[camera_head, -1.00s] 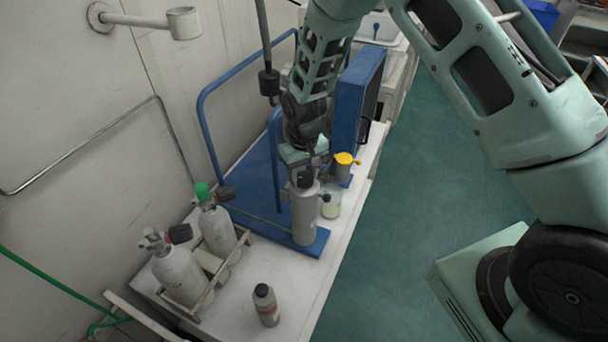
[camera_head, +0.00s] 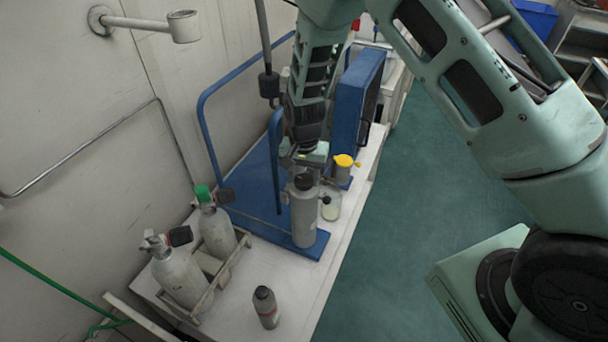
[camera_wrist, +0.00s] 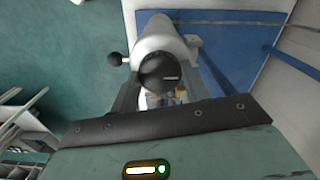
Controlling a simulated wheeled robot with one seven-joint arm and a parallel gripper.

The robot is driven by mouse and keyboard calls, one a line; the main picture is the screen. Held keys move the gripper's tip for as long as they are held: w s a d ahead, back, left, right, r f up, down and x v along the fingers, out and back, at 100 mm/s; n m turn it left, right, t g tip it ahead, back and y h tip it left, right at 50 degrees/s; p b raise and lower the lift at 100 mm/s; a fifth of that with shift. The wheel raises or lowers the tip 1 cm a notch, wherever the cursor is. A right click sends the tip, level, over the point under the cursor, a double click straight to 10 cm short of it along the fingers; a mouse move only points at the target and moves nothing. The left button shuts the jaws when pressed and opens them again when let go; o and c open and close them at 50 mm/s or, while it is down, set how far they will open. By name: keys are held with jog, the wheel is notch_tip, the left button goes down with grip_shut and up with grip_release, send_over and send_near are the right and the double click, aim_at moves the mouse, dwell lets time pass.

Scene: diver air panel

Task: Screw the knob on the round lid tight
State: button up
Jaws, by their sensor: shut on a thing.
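A grey upright cylinder (camera_head: 304,222) stands on a blue base plate on the bench. A black round knob (camera_head: 303,181) tops it. My gripper (camera_head: 306,172) points down over the knob, and its jaws are shut on it; the fingertips are hard to make out in the head view. In the wrist view the knob (camera_wrist: 160,72) shows a short white line, with the pale top of the cylinder (camera_wrist: 160,38) behind it. A small black ball handle (camera_wrist: 115,59) sticks out from the cylinder's side. The round lid itself is hard to tell apart from the cylinder.
A yellow-topped container (camera_head: 344,162) and a clear jar (camera_head: 331,208) stand right of the cylinder. A blue rail frame (camera_head: 201,110) and blue panel (camera_head: 352,110) are behind.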

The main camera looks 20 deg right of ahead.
aim_at(304, 179)
dwell(0.5)
jog(key=o, duration=1)
notch_tip(304, 179, up, 18)
jog(key=b, duration=0.1)
jog(key=shift+f+b, duration=0.25)
jog(key=shift+b, duration=0.1)
jog(key=s+a+r+n+y, duration=0.1)
jog(key=s+a+r+n, duration=0.15)
jog(key=s, duration=0.45)
jog(key=s+a+r+n, duration=0.1)
jog(key=s+a+n, duration=0.3)
jog(key=s, duration=0.3)
jog(key=s+n, duration=0.7)
jog(key=s, duration=0.9)
jog(key=shift+r+n, duration=0.35)
jog(key=shift+r, duration=0.1)
